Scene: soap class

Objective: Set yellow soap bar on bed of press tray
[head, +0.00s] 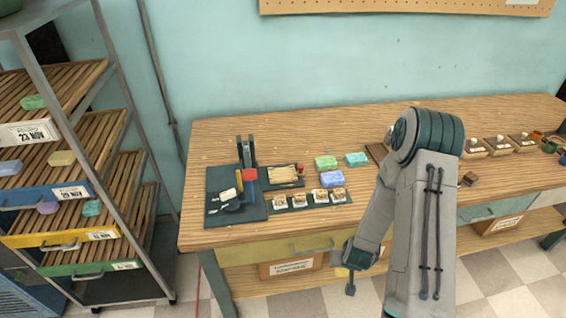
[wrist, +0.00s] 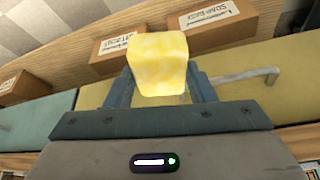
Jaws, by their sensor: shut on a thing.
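The yellow soap bar (wrist: 158,62) is a marbled yellow block in the wrist view. My gripper (wrist: 160,88) is shut on it, with one finger on each side. In the head view my gripper (head: 350,258) hangs low in front of the table's front edge, with a small yellow patch of the bar (head: 341,272) beside it. The press (head: 247,152) stands on a dark base (head: 223,213) at the left end of the table, with red and blue parts. A small tray (head: 284,184) with a light wooden-looking surface lies just right of it. My gripper is well right of and below both.
Green (head: 325,162), teal (head: 356,159) and blue (head: 333,179) bars lie right of the tray. A dark strip (head: 292,207) with several small stamps lies in front. A drawer handle (wrist: 245,76) is close beside the held bar. A soap rack (head: 72,150) stands left.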

